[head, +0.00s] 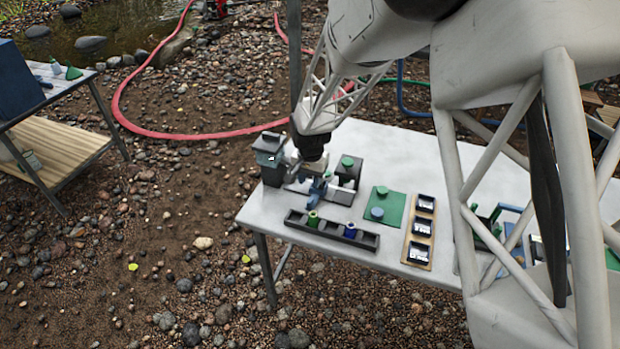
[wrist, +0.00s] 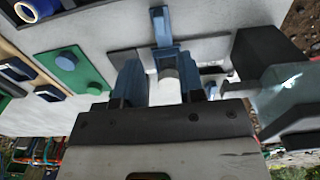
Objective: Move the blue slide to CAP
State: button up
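A blue piece that looks like the slide (wrist: 164,30) stands on a grey plate (wrist: 210,47) in the wrist view, just beyond my fingertips. My gripper (wrist: 168,85) has two blue fingers spread apart, with a pale grey rounded part between them and gaps on both sides. In the head view my gripper (head: 317,180) points down over the fixture at the table's left end. Blue parts there overlap, so I cannot tell finger from slide. I cannot read any CAP marking.
A black tray (head: 365,239) holds a green and a blue cylinder in front. A dark box with a clear front (head: 268,158) stands close left. A block with a green knob (head: 347,165), a green plate (head: 392,203) and a wooden rack (head: 416,263) lie to the right.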

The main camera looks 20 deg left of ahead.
aim_at(310, 200)
jog(key=shift+f, duration=0.15)
jog(key=shift+f, duration=4.3)
grip_shut()
